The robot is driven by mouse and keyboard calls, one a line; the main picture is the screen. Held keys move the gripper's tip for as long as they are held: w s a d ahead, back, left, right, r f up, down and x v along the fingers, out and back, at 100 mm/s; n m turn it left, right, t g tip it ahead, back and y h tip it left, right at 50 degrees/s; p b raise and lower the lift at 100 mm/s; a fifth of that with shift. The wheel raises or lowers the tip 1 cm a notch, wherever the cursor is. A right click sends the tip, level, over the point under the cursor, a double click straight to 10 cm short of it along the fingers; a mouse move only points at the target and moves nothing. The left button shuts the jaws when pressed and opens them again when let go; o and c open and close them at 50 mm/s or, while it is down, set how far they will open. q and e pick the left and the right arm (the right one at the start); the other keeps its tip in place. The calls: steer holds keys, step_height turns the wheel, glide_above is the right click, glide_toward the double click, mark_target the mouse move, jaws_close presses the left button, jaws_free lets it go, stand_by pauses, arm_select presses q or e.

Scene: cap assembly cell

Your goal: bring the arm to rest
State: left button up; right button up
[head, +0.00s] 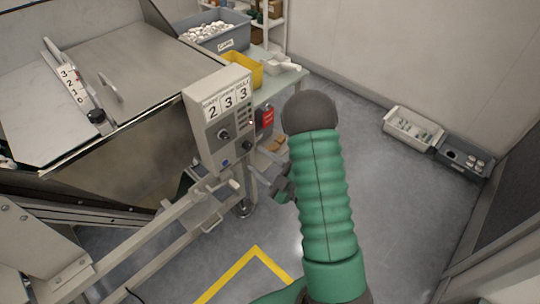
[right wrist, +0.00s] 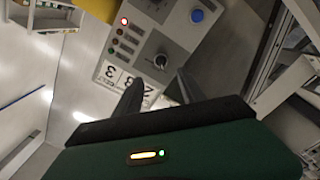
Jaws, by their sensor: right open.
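My right arm (head: 325,200), in a green ribbed sleeve with a dark rounded elbow, rises from the lower right of the head view. My right gripper (head: 283,188) shows small and dark, partly hidden behind the sleeve, just right of and below the grey control box (head: 220,118). In the right wrist view its two dark fingers (right wrist: 160,92) are apart with nothing between them. The control box (right wrist: 165,45), with knobs, lamps and a number display, lies beyond the fingertips. I cannot tell the exact gap. My left gripper is not in view.
A large metal hopper (head: 130,75) fills the left. A table behind the control box holds a yellow bin (head: 243,70) and a grey bin of white caps (head: 229,43). Two bins (head: 408,141) sit along the right wall. The floor at centre right is clear.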

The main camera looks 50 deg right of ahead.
steer(key=s+p, duration=0.2)
steer(key=s, duration=0.1)
steer(key=shift+s+f, duration=0.15)
steer(key=shift+s, duration=0.2)
